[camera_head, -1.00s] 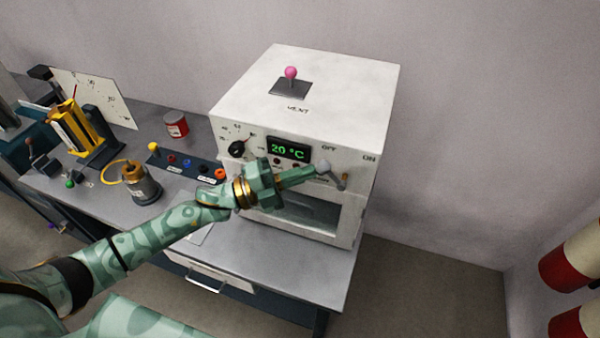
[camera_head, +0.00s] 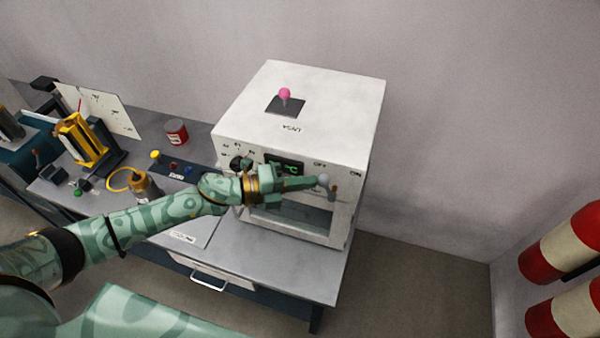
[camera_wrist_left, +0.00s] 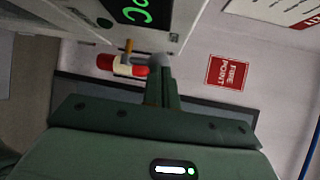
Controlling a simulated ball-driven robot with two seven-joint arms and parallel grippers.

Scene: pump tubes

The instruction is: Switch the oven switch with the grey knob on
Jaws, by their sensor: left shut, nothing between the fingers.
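The white oven (camera_head: 300,95) stands on the grey bench. Its switch with the grey knob (camera_head: 323,180) is on the front at the right, below the OFF and ON labels. The knob points outward and slightly left of its pivot, nearer the OFF label than the ON label. My left gripper (camera_head: 312,182) is shut and empty, its fingertips at the left side of the knob, apparently touching it. In the left wrist view the knob (camera_wrist_left: 156,62) sits at the tips of the shut fingers, partly hidden by them. My right gripper is not in view.
A pink-knobbed vent lever (camera_head: 285,95) stands on the oven top. A black dial (camera_head: 239,163) and a green display (camera_head: 285,168) are left of the switch. A brass-topped flask (camera_head: 144,184) and red can (camera_head: 176,131) stand on the bench. Floor right of the oven is clear.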

